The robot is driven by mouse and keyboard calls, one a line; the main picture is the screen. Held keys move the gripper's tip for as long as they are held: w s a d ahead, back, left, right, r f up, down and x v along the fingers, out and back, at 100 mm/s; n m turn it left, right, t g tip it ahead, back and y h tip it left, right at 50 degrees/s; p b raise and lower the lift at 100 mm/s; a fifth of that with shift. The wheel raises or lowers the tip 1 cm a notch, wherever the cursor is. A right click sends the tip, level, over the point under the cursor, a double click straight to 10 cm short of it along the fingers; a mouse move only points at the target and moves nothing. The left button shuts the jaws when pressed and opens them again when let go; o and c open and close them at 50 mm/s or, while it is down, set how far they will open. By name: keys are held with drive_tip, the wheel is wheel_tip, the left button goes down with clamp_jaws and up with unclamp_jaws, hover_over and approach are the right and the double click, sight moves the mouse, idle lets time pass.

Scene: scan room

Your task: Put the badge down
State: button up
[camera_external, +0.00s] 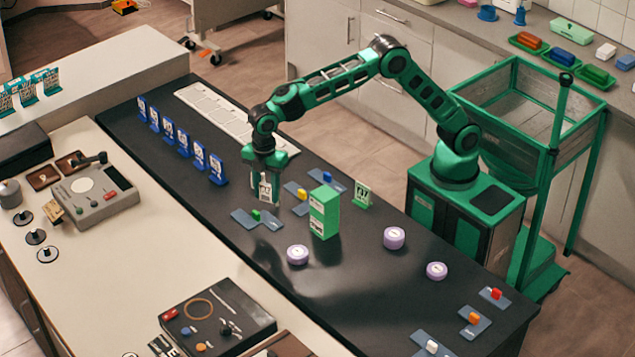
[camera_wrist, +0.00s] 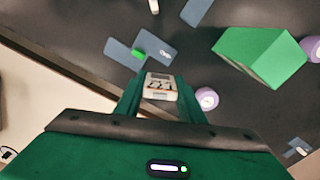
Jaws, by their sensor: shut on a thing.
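A white badge (camera_external: 265,187) with dark printing is between the two fingers of my gripper (camera_external: 264,172), which is shut on it. It points down over the dark counter (camera_external: 340,265), and I cannot tell whether its lower edge touches the surface. In the wrist view the badge (camera_wrist: 160,88) shows between the green fingers, its face partly hidden lower down by my gripper (camera_wrist: 160,100). A row of blue standing badges (camera_external: 183,142) is to the left. Another white badge on a green foot (camera_external: 362,194) stands to the right, behind the green box.
A green box (camera_external: 324,212) stands right of my gripper. Blue-grey plates with coloured blocks (camera_external: 256,217) lie close around it. Lilac round tins (camera_external: 297,255) are nearby. A pale slotted strip (camera_external: 215,112) lies behind. The counter's front middle is mostly clear.

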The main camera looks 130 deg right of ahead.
drive_tip(key=s+d+m, duration=0.1)
drive_tip(key=s+d, duration=0.2)
drive_tip(key=d, duration=0.3)
drive_tip(key=s+d+m, duration=0.2)
drive_tip(key=s+d, duration=0.1)
drive_tip(key=d, duration=0.3)
drive_tip(key=s+d+m, duration=0.1)
drive_tip(key=s+d, duration=0.2)
drive_tip(key=d, duration=0.3)
drive_tip(key=shift+s+m, duration=0.1)
drive_tip(key=shift+m, duration=0.3)
hover_over(237, 171)
drive_tip(key=a, duration=0.1)
wheel_tip(237, 171, down, 6)
drive_tip(key=shift+a+f, duration=0.1)
drive_tip(key=shift+f, duration=0.1)
drive_tip(key=shift+d+f, duration=0.3)
drive_tip(key=shift+d, duration=0.15)
drive_tip(key=shift+f, duration=2)
drive_tip(key=shift+f, duration=0.1)
drive_tip(key=o, duration=1)
